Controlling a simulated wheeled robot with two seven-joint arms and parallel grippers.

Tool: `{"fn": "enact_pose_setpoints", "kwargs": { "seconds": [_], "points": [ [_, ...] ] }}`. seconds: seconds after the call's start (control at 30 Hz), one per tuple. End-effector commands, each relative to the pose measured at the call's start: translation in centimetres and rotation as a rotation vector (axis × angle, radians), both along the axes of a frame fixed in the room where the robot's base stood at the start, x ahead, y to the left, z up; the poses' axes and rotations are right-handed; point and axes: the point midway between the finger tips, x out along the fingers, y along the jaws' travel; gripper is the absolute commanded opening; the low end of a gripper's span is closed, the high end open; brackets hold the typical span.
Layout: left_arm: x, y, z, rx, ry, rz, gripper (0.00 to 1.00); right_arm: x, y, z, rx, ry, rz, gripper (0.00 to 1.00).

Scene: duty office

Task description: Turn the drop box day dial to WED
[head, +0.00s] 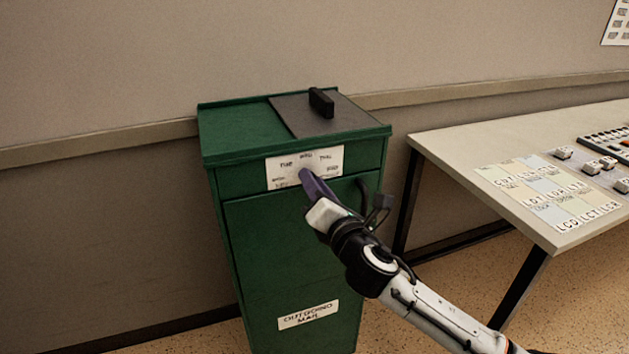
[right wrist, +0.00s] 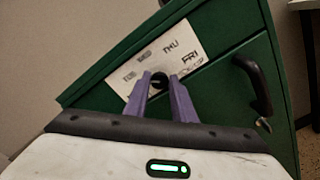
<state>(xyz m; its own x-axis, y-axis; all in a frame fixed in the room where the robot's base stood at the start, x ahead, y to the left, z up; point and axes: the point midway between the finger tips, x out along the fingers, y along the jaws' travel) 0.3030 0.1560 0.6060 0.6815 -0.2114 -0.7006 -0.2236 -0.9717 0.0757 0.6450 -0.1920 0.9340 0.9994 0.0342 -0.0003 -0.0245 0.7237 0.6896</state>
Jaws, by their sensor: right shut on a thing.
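My right gripper (head: 305,174) reaches the plate from the lower right. In the right wrist view its two purple fingers (right wrist: 160,82) are shut on the small dark dial (right wrist: 157,83) between them. The fingers hide most of the dial, so I cannot tell which day it points at. My left gripper is not in view.
A black handle (head: 321,102) stands on the dark lid panel of the box. Another black handle (right wrist: 254,84) is on the box front, right of the dial, with a key-like piece below it. A table (head: 460,150) with lettered cards and small blocks stands to the right.

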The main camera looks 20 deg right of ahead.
Motion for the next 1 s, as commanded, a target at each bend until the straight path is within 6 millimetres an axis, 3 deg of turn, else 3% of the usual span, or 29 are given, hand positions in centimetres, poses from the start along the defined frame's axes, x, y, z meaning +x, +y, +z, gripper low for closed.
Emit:
{"fn": "enact_pose_setpoints", "kwargs": {
  "seconds": [0.6, 1.0],
  "points": [
    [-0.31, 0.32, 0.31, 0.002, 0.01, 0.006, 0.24, -0.05, -0.02, -0.25, 0.564, 0.022, 0.0, 0.01],
    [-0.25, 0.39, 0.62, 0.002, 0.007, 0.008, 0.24, -0.03, -0.04, -0.34, 0.77, 0.029, 0.0, 0.01]
  ]
}}
